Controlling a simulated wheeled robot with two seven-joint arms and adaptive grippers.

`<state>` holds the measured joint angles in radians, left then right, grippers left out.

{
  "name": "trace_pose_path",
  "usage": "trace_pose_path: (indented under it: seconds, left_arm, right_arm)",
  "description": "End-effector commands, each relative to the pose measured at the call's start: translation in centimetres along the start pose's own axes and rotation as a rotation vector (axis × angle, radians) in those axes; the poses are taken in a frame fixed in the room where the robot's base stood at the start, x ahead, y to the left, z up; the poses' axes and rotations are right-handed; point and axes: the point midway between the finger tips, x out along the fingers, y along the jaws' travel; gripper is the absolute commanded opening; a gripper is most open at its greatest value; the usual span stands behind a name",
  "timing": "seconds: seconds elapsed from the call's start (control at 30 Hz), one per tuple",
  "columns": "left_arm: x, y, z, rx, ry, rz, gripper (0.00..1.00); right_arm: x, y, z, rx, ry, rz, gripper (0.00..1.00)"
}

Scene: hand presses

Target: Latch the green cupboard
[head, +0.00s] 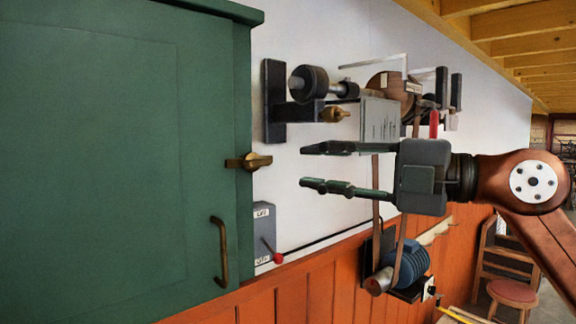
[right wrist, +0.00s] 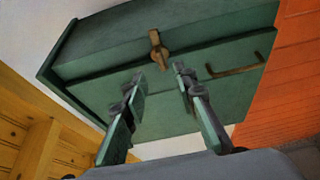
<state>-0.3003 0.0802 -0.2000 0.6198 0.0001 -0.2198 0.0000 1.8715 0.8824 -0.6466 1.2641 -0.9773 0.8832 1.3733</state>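The green cupboard (head: 110,160) fills the left of the head view, and its door appears shut. A brass latch (head: 249,161) sits at the door's right edge. It lies roughly level across the seam, and it also shows in the right wrist view (right wrist: 157,50). A brass handle (head: 220,252) is lower on the door. My right gripper (head: 304,166) is open and empty, with its fingers pointing left at the latch and a gap between them. In the right wrist view the latch lies just beyond the gap between the fingertips (right wrist: 159,74). My left gripper is out of view.
A grey switch box (head: 262,230) with a red-knobbed lever is on the wall right of the cupboard. Belt-driven machinery (head: 310,85) and a blue motor (head: 405,262) are on the wall behind my right gripper. A wooden chair (head: 508,265) stands at the right.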

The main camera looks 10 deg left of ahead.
Motion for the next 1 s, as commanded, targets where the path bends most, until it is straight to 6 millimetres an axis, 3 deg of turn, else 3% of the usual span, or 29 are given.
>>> trace_pose_path:
  seconds: [0.1, 0.23, 0.67, 0.77, 0.87, 1.0]
  left_arm:
    - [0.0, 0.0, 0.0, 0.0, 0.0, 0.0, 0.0]
    - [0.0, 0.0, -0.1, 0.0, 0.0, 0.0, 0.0]
    - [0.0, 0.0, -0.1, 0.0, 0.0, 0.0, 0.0]
    - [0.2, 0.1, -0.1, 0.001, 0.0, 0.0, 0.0]
    - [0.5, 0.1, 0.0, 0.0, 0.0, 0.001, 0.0]
    - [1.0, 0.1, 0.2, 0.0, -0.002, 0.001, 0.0]
  right_arm:
    - [-1.9, 0.0, 0.0, -0.001, 0.0, 0.0, 0.26]
    - [-2.9, 0.0, 0.0, 0.0, 0.0, 0.0, 0.26]
    - [-3.1, -0.3, 0.4, 0.009, 0.002, 0.003, 0.26]
    - [-2.7, -1.7, 2.9, 0.051, 0.009, 0.025, 0.26]
    - [-2.3, -4.5, 7.7, 0.132, 0.011, 0.076, 0.26]
    - [-2.3, -10.3, 16.1, 0.267, -0.013, 0.172, 0.26]
